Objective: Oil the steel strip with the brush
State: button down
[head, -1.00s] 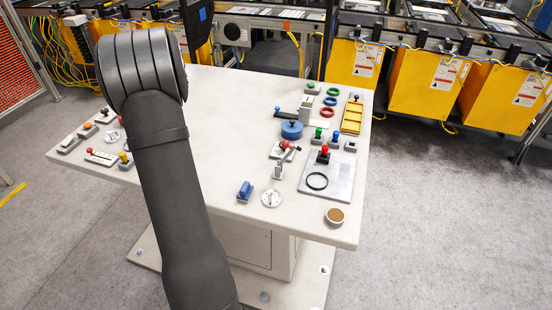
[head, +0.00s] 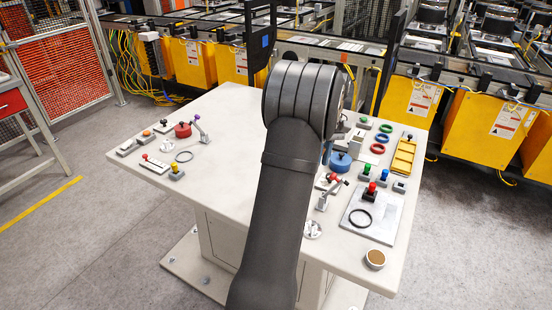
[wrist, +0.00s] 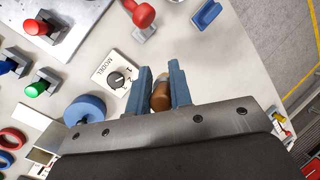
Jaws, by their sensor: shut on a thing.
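My gripper (wrist: 161,92) shows in the wrist view, with its two blue-grey fingers closed on a brown, rounded piece that looks like the brush's handle (wrist: 161,97). The bristles do not show. The gripper is above the table; its height is hard to judge. In the head view my arm hides the gripper and the brush. I cannot pick out a steel strip for certain. A flat grey metal plate (head: 381,222) with a black ring on it lies at the table's right side, and its edge shows at the wrist view's upper left.
A round cup with brown contents (head: 375,258) stands near the front right corner. A blue drum (wrist: 85,110), a MODEL dial (wrist: 116,78) and a red-knobbed lever (wrist: 141,13) are near my gripper. Controls crowd the right side; the table's front left (head: 218,196) is bare.

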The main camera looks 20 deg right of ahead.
jog(key=s+d+f+m+t, duration=0.2)
jog(key=s+d+m, duration=0.2)
jog(key=s+d, duration=0.5)
jog(key=s+d+f+m+t, duration=0.1)
jog(key=s+d+m, duration=0.35)
jog(key=s, duration=0.85)
jog(key=shift+n+y, duration=0.3)
jog(key=shift+n, duration=0.15)
jog(key=shift+d+f, duration=0.15)
jog(key=shift+f, duration=2.65)
jog(key=shift+f, duration=0.75)
